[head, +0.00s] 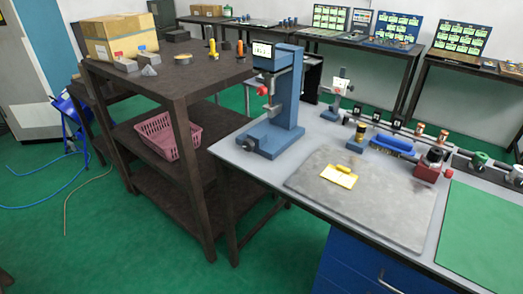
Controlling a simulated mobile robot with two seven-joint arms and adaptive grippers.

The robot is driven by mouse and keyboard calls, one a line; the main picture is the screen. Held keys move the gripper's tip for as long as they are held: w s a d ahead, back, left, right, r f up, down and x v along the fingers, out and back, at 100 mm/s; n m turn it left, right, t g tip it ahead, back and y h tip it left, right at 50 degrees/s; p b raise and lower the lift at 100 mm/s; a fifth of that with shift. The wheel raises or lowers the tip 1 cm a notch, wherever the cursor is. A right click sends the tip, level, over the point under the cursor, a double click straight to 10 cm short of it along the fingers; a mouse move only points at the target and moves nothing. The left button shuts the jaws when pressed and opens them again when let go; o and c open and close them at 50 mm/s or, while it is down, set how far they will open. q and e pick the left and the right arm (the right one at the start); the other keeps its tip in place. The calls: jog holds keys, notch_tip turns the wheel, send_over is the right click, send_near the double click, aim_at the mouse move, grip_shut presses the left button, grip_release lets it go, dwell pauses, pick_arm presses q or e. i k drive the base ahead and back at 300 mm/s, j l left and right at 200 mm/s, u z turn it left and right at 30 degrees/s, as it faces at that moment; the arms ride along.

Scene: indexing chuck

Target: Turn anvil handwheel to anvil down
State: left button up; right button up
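A blue bench tester (290,108) with a column, a small display (262,50) and a flat blue base stands at the back left corner of the grey workbench. A small dark round wheel or knob (249,146) sits at the front left of its base; it looks like the handwheel, but its turn position is too small to read. A red knob (262,90) sits higher, beside the grey spindle (272,95). I cannot make out the anvil's height clearly. Neither of my grippers is in view.
A grey mat (385,205) with a yellow item (339,176) covers the bench's front. A blue block (389,143) and a dark-red device (433,160) stand right of the tester. A dark shelf unit (180,95) stands close on the left, holding a pink basket (165,135).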

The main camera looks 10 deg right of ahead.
aim_at(248, 145)
jog(key=z, duration=3.1)
jog(key=k+j+z, duration=0.15)
jog(key=z, duration=0.35)
jog(key=k+j+z, duration=0.15)
jog(key=z, duration=0.3)
jog(key=k+j, duration=0.25)
jog(key=k, duration=0.2)
jog(key=k+j, duration=0.25)
jog(key=k, duration=0.15)
jog(key=k+j, duration=0.25)
jog(key=k, duration=0.2)
jog(key=k+j, duration=0.2)
jog(key=k, duration=0.2)
